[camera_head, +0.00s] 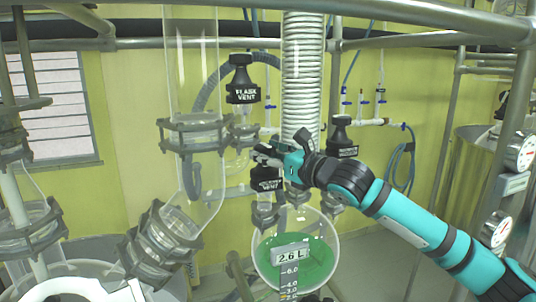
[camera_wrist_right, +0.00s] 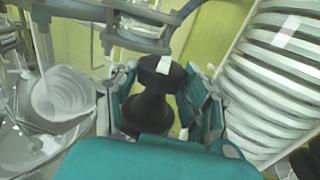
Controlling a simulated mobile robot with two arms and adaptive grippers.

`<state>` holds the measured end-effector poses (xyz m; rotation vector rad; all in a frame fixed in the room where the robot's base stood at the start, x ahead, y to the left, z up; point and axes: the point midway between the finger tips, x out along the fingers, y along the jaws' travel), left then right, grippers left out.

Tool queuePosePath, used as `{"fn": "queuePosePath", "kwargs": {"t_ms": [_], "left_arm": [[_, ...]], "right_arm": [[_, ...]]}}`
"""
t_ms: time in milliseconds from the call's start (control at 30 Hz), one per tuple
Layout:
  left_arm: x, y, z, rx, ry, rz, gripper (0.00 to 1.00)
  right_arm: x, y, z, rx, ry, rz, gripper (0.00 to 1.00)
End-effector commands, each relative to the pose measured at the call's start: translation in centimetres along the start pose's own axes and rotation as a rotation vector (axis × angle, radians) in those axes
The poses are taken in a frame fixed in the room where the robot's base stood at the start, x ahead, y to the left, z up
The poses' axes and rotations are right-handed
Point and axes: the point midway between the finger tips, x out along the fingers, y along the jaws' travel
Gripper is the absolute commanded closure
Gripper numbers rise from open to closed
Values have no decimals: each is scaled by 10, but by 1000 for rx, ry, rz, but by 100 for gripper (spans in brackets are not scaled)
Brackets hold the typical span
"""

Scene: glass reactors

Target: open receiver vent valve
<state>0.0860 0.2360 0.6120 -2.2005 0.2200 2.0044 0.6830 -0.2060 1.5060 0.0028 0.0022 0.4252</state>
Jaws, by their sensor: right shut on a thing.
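My right gripper (camera_head: 266,156) is at a black valve knob (camera_head: 266,184) above the round receiver flask (camera_head: 297,262). The knob's white label is partly covered; only its lower part, with "VENT", shows. In the right wrist view the black knob (camera_wrist_right: 148,110) stands between the two fingers of my right gripper (camera_wrist_right: 160,100), which is shut on it. The receiver flask holds green liquid and has a "2.6 L" tag. My left gripper is not in view.
A black knob labelled "FLASK VENT" (camera_head: 243,85) stands above and left of my gripper. Another black knob (camera_head: 341,137) is to the right, beside my arm. A white coiled condenser (camera_head: 303,70) rises close behind the gripper. Glass vessel joints (camera_head: 195,132) are at left.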

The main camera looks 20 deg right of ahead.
Motion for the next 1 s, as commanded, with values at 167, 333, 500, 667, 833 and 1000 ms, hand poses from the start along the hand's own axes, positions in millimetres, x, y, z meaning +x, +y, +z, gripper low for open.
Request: {"fn": "queuePosePath", "kwargs": {"t_ms": [167, 333, 500, 667, 833, 1000], "left_arm": [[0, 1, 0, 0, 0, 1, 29], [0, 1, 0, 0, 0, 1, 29], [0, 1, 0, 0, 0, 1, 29], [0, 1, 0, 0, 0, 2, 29], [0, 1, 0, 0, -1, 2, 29], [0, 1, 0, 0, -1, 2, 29]], "right_arm": [[0, -1, 3, -4, -6, 4, 86], [0, -1, 4, -6, -7, 3, 86], [0, -1, 4, -6, -8, 3, 41], [0, -1, 2, -5, -4, 2, 29], [0, -2, 1, -4, -2, 2, 29], [0, -2, 0, -3, 0, 2, 29]]}}
